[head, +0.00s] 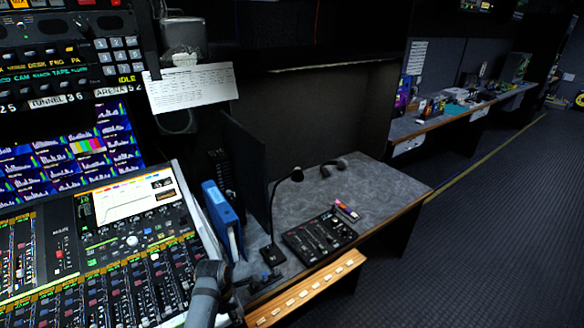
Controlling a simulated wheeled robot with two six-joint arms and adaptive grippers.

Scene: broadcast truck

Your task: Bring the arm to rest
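My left arm rises from the bottom edge of the head view, in front of the right end of the mixing console. My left gripper (264,280) is small and dark at the near left edge of the grey desk, by the foot of a gooseneck microphone. I see nothing held in it, but its fingers are too dark and small to tell open from shut. My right gripper is not in view.
The mixing console (120,250) fills the lower left. On the grey desk (385,190) are the microphone (272,215), a black control panel (318,237) and a blue binder (222,215). A wooden strip (305,290) edges the desk. The floor (480,230) at right is clear.

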